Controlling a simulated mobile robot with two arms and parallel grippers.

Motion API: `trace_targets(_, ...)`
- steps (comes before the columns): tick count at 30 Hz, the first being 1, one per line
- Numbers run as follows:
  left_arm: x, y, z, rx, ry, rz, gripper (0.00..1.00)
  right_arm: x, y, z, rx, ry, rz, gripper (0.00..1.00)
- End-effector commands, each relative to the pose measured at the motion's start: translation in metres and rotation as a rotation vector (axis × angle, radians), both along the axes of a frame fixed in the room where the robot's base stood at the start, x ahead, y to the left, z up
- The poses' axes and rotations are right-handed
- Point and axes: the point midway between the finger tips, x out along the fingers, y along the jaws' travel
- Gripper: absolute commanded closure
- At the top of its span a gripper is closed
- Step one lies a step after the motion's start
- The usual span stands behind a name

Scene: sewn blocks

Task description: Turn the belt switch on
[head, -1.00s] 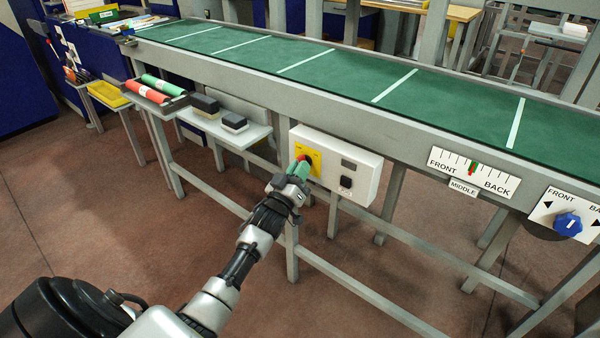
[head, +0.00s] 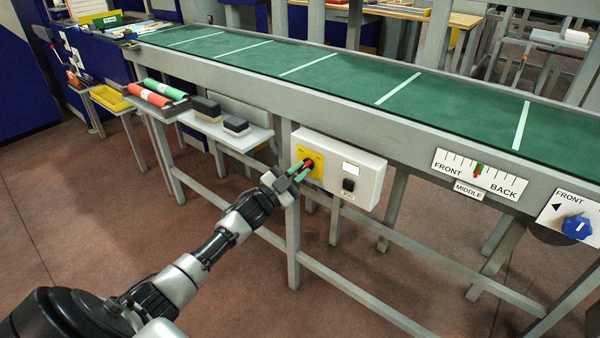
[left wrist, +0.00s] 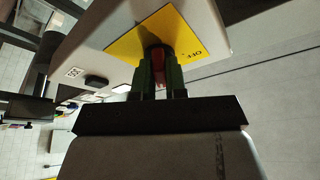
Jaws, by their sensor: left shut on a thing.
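The belt switch is a red and black knob on a yellow plate (head: 316,158), on the left part of a white control box (head: 368,182) under the conveyor. My left gripper (head: 303,168) is at the knob, its green fingers shut on it. In the left wrist view the fingers (left wrist: 157,80) hold the red knob (left wrist: 158,62) between them, and the yellow plate (left wrist: 195,45) bears the letters "OFF". The small window (head: 350,168) on the box is lit white. My right gripper is not in view.
The conveyor with its green belt (head: 450,102) runs above the box. A side shelf (head: 250,138) with dark blocks stands to the left. A front/back scale (head: 480,175) and a blue knob (head: 577,227) are at the right.

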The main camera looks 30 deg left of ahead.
Motion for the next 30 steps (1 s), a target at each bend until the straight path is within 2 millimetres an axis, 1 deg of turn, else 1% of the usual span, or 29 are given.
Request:
trace_targets(6, -0.0001, 0.0010, -0.0007, 0.134, -0.007, 0.000, 1.00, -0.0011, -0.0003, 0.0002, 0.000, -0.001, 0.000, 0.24)
trace_targets(12, 0.0000, 0.0013, -0.0004, 0.205, -0.013, 0.000, 1.00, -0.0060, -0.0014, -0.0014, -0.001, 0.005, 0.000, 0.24)
trace_targets(30, -0.0001, 0.0013, -0.0005, 0.241, -0.016, 0.001, 1.00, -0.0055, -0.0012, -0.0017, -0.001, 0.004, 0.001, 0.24)
